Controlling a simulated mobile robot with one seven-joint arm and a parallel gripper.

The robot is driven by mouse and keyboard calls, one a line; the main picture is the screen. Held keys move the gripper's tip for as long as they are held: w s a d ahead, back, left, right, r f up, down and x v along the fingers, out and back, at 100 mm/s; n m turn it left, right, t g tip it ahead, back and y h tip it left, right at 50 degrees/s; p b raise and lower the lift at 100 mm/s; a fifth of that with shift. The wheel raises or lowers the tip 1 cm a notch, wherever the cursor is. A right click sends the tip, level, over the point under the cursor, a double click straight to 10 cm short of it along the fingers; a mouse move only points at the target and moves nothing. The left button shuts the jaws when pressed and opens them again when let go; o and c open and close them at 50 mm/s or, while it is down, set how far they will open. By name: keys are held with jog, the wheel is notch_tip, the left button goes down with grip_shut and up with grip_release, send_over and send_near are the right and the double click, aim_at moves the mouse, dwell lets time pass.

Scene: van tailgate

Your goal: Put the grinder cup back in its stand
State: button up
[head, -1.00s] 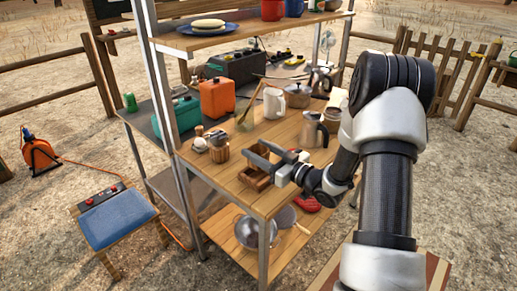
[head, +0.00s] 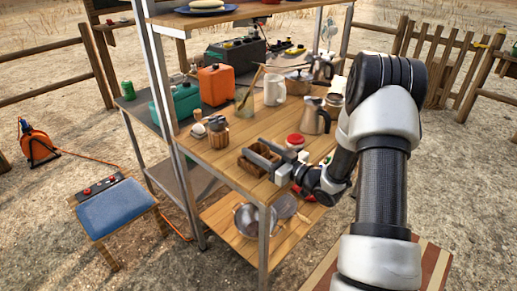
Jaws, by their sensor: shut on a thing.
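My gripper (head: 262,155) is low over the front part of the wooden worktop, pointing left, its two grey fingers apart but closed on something. The held grinder cup is small in the view and mostly hidden by the fingers. A small open brown wooden box, seemingly the stand (head: 246,166), sits on the worktop under and around the fingertips. Its walls show left of and below the fingers. I cannot tell whether the cup is above the box or partly inside it.
A wooden jar with a grey top (head: 217,133) stands left of my gripper. A red-lidded jar (head: 296,141) and a metal pot (head: 315,117) stand behind it.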

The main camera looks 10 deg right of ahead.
jog(key=o, duration=1.1)
jog(key=shift+o, duration=0.2)
jog(key=p+v, duration=0.2)
jog(key=v, duration=1.5)
jog(key=shift+s, duration=0.15)
jog(key=shift+d, duration=0.1)
